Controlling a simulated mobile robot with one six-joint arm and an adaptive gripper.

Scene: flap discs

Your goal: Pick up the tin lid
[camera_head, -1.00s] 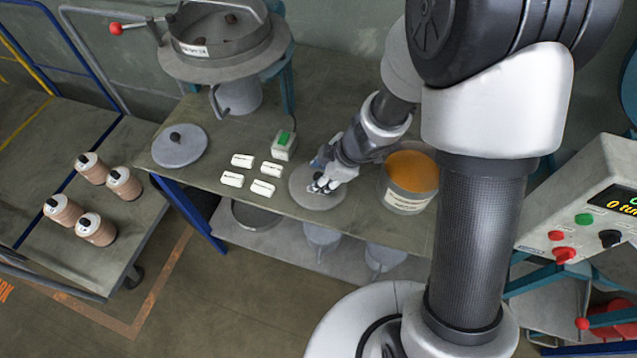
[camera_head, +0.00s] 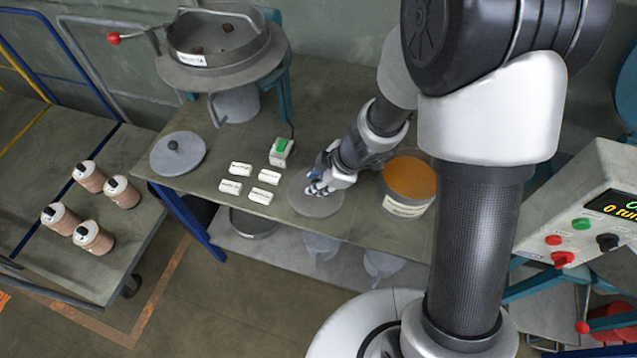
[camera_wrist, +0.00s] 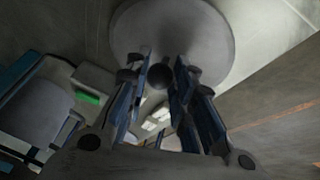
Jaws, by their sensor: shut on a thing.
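The tin lid (camera_head: 312,204) is a flat grey disc at the front of the table, just left of the tin (camera_head: 402,209) of orange contents. My gripper (camera_head: 318,186) points down at its middle and is shut on its knob. In the wrist view, the lid (camera_wrist: 205,35) fills the top, and its dark round knob (camera_wrist: 159,76) sits between the fingertips of my gripper (camera_wrist: 158,80). The lid looks level and at or very near the table top; I cannot tell a small gap. The fingers hide the knob in the head view.
A similar lid with a knob (camera_head: 178,153) lies at the table's left end. Several white blocks (camera_head: 261,196) and a green-topped box (camera_head: 281,152) are left of my gripper. A sieve machine (camera_head: 220,65) stands behind. A trolley (camera_head: 110,240) holds several brown jars.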

